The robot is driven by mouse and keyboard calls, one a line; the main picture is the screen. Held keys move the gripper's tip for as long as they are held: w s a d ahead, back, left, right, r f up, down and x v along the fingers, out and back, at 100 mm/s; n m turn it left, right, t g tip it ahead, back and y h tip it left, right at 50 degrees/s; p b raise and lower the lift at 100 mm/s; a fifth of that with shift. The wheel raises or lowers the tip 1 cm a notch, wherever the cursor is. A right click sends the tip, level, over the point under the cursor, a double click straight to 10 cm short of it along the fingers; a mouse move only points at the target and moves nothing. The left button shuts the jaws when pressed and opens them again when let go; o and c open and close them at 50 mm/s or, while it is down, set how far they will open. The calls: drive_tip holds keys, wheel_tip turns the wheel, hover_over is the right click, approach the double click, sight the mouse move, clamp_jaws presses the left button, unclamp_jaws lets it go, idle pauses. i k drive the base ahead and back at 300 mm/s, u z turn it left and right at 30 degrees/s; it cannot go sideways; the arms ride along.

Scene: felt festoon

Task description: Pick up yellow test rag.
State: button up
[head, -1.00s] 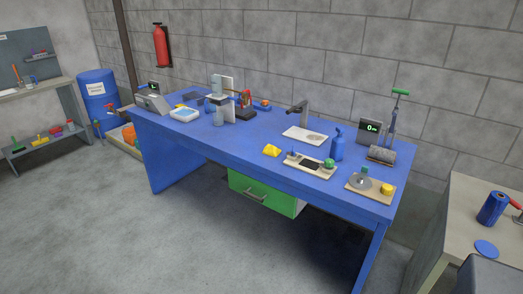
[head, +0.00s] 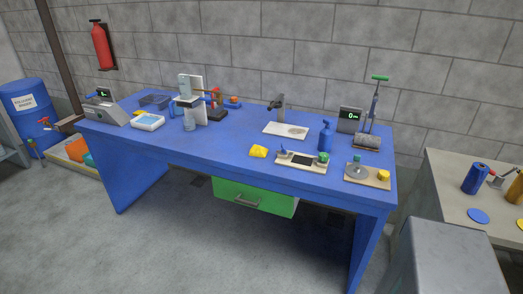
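A small crumpled yellow rag (head: 259,151) lies on the blue workbench (head: 222,150), near its front edge and right of the middle. It sits just left of a pale tray (head: 302,166) with a dark pad, and in front of a white plate (head: 286,130). Nothing covers the rag in the head view. My gripper does not show in this view, so its state cannot be seen.
A blue bottle (head: 325,136) and a board with a metal disc (head: 367,175) stand right of the rag. A green drawer (head: 252,194) is under the bench. A grey box (head: 445,262) stands at the right front. The floor before the bench is clear.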

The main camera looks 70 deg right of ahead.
sight(258, 151)
drive_tip(key=z, duration=0.65)
drive_tip(key=i, duration=0.95)
drive_tip(key=z, duration=0.55)
